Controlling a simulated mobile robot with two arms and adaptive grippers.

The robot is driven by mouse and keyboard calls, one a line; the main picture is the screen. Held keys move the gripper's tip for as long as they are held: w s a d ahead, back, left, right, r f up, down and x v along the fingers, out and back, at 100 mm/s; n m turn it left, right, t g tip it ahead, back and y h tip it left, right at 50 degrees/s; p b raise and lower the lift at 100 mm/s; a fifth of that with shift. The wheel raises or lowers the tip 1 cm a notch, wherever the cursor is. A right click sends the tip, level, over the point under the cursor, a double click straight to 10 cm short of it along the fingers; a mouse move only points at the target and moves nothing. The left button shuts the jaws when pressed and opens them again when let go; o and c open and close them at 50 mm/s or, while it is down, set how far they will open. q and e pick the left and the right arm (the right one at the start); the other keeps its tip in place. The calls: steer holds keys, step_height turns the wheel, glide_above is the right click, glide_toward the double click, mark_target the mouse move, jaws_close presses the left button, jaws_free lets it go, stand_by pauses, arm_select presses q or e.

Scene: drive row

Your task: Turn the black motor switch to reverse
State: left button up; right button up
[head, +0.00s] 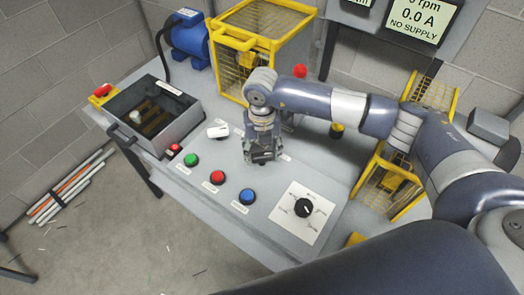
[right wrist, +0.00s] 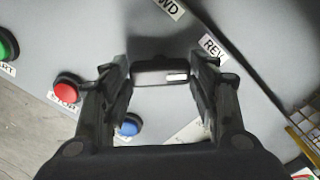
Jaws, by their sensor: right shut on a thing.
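The black motor switch (right wrist: 158,77) shows in the right wrist view as a dark bar with a small white mark near its right end. It lies crosswise between the fingers of my right gripper (right wrist: 163,82), which is shut on it. The REV label (right wrist: 213,47) is just right of and above the switch, and a label ending in WD (right wrist: 168,8) is at the top. In the head view my right gripper (head: 262,156) points down at the panel (head: 270,225) and hides the switch. My left gripper is not in view.
A green button (head: 191,160), a red button (head: 217,177) and a blue button (head: 247,196) stand left of and before the gripper. A black dial (head: 304,208) is at right. A yellow cage (head: 262,45) stands behind. The display reads NO SUPPLY.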

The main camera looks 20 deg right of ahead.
mark_target(262, 154)
stand_by(0.3)
steer(key=o, duration=1.1)
steer(key=shift+c, duration=0.2)
steer(key=shift+r, duration=0.25)
step_height(262, 154, up, 12)
steer(key=shift+f, duration=0.25)
